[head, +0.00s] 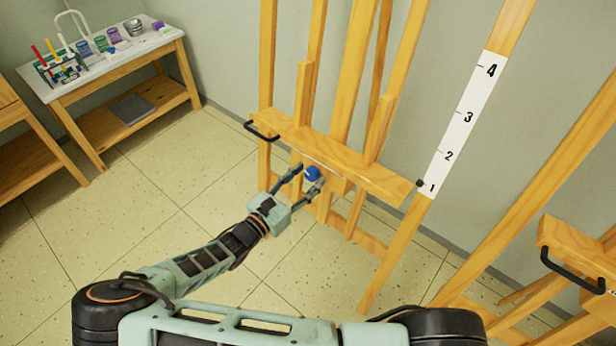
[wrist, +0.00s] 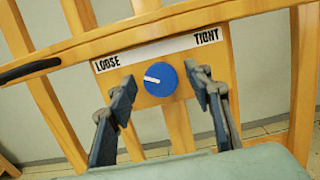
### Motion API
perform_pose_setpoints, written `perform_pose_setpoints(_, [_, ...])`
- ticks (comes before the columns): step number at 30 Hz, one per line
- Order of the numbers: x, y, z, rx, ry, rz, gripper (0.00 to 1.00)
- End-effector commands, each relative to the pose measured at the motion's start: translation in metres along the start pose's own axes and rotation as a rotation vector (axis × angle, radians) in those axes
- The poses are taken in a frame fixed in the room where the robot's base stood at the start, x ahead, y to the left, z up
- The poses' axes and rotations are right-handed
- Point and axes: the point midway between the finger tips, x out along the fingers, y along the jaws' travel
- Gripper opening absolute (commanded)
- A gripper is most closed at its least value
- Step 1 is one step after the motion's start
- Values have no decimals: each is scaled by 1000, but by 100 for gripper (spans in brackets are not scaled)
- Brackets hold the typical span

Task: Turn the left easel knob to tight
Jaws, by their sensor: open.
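The left easel (head: 330,155) is wooden and stands against the wall in the head view. Its round blue knob (head: 312,173) sits on the front below the tray ledge. In the wrist view the knob (wrist: 160,82) has a white mark pointing left, towards the LOOSE label (wrist: 108,64) and away from the TIGHT label (wrist: 208,37). My gripper (head: 308,177) is open in front of the knob. In the wrist view its fingers (wrist: 161,78) stand one on each side of the knob, with visible gaps. I cannot tell how deep they reach around it.
A black handle (head: 262,131) projects at the ledge's left end. A white numbered scale (head: 462,125) runs up the easel's right leg. Another easel (head: 575,248) with a black handle stands at the right. A supply table (head: 85,85) is at the back left. The floor between is clear.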

Motion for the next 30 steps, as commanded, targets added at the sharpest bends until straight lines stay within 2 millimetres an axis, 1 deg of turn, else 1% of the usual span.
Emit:
perform_pose_setpoints(3, [6, 0, 0, 0, 0, 0, 47])
perform_pose_setpoints(11, [7, 0, 0, 0, 1, 1, 47])
perform_pose_setpoints(22, [7, 0, 0, 0, 1, 1, 7])
perform_pose_setpoints(23, [7, 0, 0, 0, 1, 1, 6])
perform_pose_setpoints(30, [7, 1, 0, 23, 1, -3, 6])
